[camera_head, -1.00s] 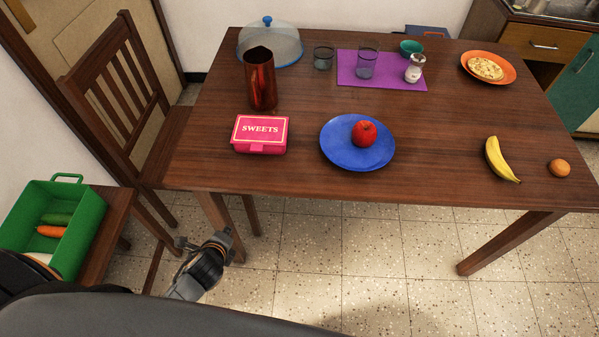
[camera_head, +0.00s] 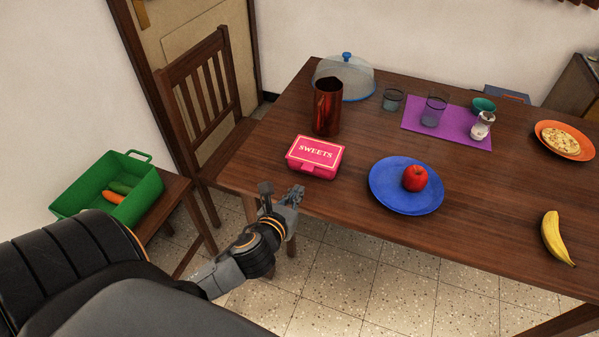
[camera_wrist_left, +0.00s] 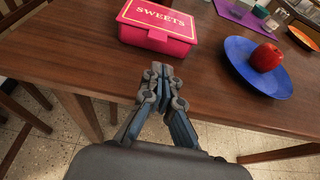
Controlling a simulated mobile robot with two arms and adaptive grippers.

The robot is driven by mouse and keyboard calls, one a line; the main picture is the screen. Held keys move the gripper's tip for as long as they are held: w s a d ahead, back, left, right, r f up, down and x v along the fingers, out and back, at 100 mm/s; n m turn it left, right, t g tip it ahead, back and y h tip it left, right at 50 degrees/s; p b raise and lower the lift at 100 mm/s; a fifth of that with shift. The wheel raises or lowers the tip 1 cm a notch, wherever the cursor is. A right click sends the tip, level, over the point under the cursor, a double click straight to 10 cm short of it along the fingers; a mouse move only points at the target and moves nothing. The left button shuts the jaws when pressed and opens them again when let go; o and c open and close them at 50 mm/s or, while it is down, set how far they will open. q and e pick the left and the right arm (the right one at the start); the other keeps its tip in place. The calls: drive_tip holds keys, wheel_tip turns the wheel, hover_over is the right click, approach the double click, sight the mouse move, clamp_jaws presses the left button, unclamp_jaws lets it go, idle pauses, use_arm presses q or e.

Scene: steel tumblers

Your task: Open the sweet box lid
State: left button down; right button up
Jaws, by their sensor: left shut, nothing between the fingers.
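The pink sweet box (camera_head: 315,158), with "SWEETS" on its lid, sits on the table near its front left edge. Its lid is closed, and a small latch shows on its front. In the left wrist view the box (camera_wrist_left: 158,27) is just ahead of the fingers, at the upper left. My left gripper (camera_head: 281,196) is at the table's front edge, in front of the box and apart from it. Its fingers (camera_wrist_left: 160,78) are together and empty in the left wrist view. My right gripper is not in view.
On the wooden table (camera_head: 470,222), a blue plate (camera_head: 390,200) with a red apple (camera_head: 415,178) lies right of the box. A tall red-brown container (camera_head: 327,108) stands behind it. A chair (camera_head: 205,95) and a green crate (camera_head: 140,190) are at the left.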

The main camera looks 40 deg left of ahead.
sight(307, 187)
use_arm(q)
drive_tip(key=x, duration=0.8)
drive_tip(key=shift+w+a+f, duration=0.1)
drive_tip(key=shift+w+f, duration=0.05)
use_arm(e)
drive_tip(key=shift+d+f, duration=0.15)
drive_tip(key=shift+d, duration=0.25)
